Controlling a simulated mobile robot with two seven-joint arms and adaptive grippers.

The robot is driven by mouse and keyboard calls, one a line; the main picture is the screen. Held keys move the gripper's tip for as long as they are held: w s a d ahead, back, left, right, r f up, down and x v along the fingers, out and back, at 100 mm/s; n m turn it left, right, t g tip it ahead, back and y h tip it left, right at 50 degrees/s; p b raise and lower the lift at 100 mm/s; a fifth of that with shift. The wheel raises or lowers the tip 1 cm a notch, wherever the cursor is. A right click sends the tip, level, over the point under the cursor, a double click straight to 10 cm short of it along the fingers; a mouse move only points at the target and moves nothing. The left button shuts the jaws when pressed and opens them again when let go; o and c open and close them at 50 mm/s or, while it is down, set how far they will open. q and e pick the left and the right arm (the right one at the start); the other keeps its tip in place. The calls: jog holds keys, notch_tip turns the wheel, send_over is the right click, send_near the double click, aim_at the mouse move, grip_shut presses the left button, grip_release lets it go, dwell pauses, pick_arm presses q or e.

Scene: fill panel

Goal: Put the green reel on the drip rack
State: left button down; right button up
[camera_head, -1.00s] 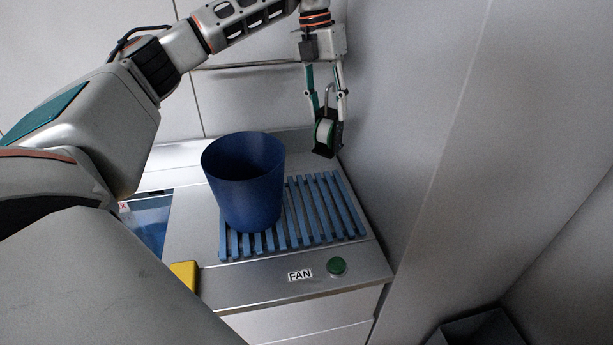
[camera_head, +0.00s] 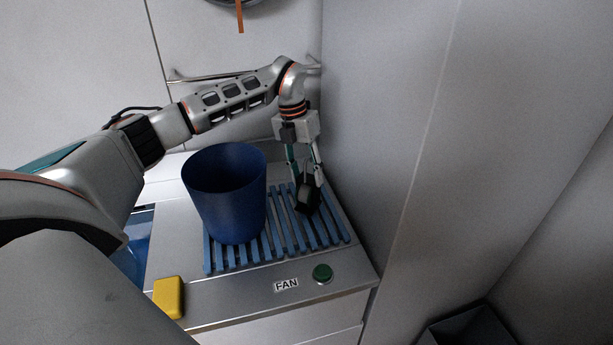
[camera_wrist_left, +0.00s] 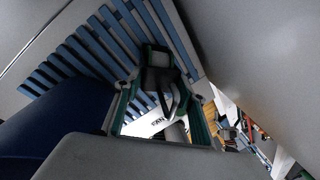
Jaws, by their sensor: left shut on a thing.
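The green reel (camera_head: 307,200) shows in the head view mostly as its dark holder, over the back right part of the drip rack. The drip rack (camera_head: 335,233) is a blue slatted grid on the grey counter; its slats also fill the upper part of the left wrist view (camera_wrist_left: 93,50). My left gripper (camera_head: 306,182) points down and is shut on the reel. In the left wrist view the reel's dark body (camera_wrist_left: 160,75) sits between the fingers. I cannot tell whether it touches the slats. My right gripper is not in view.
A tall blue bin (camera_head: 225,200) stands on the left part of the rack, left of my gripper. A grey wall (camera_head: 370,120) rises close on the right. A yellow block (camera_head: 168,296), a FAN label (camera_head: 286,284) and a green button (camera_head: 322,274) are at the counter's front.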

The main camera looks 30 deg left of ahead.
pick_arm(q)
jog(key=shift+f, duration=0.55)
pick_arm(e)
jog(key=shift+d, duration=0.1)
pick_arm(q)
jog(key=shift+f, duration=0.1)
jog(key=c, duration=1.2)
grip_release()
jog(key=shift+c, duration=0.2)
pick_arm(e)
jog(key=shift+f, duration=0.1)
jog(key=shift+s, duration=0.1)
pick_arm(q)
notch_tip(320, 180, up, 12)
jog(key=a, duration=0.2)
jog(key=shift+a+b, duration=0.2)
jog(key=shift+b, duration=0.15)
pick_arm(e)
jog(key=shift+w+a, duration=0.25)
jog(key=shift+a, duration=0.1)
pick_arm(q)
jog(key=shift+s, duration=0.15)
